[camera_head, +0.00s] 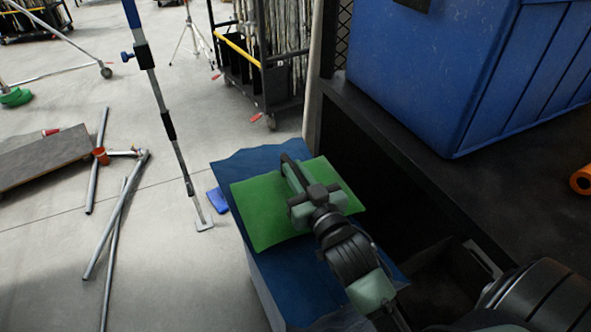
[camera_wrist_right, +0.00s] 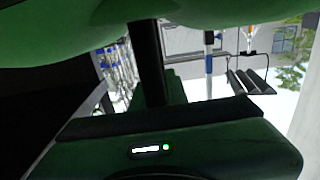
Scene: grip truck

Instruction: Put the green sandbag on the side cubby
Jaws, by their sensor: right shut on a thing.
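The green sandbag (camera_head: 262,208) lies over a blue covered stack in the head view, beside the dark truck shelf. My right gripper (camera_head: 303,180) is over the middle of the sandbag and shut on it. In the right wrist view the green sandbag (camera_wrist_right: 210,20) fills the top edge, close to the camera. The side cubby cannot be made out for certain; a dark opening (camera_head: 365,165) is just right of the sandbag, below the shelf. My left gripper is not in view.
A large blue bin (camera_head: 430,75) stands on the dark shelf at upper right. An orange roll (camera_head: 582,180) is at the right edge. A pole stand (camera_head: 170,125), metal pipes (camera_head: 115,215) and a grey board (camera_head: 45,158) are on the floor at left. A black cart (camera_head: 262,80) stands behind.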

